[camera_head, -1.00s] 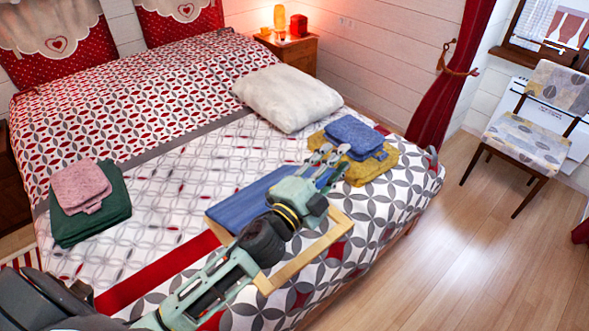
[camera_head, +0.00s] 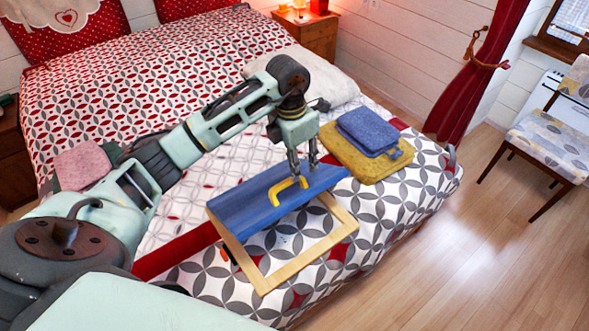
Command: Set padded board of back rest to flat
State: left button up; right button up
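The back rest lies on the bed, with a pale wooden frame (camera_head: 258,277) and a blue padded board (camera_head: 242,212). The board appears tilted up from the frame, along its far-left side, and the near-right part of the frame is open with the bedspread showing through. A yellow handle (camera_head: 273,213) is fixed on the board's face. My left gripper (camera_head: 304,168) points down just above the upper end of the handle, its fingers apart. Contact with the handle cannot be told. My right gripper is not in view.
A blue folded towel (camera_head: 372,129) on a yellow one (camera_head: 345,152) lies right of the back rest. A white pillow (camera_head: 335,82) is behind my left arm. A pink towel (camera_head: 82,164) is at left. A chair (camera_head: 548,140) stands on the clear floor at right.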

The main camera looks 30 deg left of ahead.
aim_at(289, 180)
pick_arm(q)
jog(key=shift+a+r+y, duration=0.2)
jog(key=shift+a, duration=0.35)
jog(key=shift+a+r+y, duration=0.15)
jog(key=shift+a+y, duration=0.05)
jog(key=shift+a, duration=0.35)
jog(key=shift+s+a, duration=0.1)
jog(key=shift+a, duration=0.15)
notch_tip(289, 180, down, 6)
jog(key=shift+s+f+p, duration=0.1)
jog(key=shift+p, duration=0.7)
jog(key=shift+f, duration=0.7)
grip_shut()
jog(key=shift+r, duration=0.1)
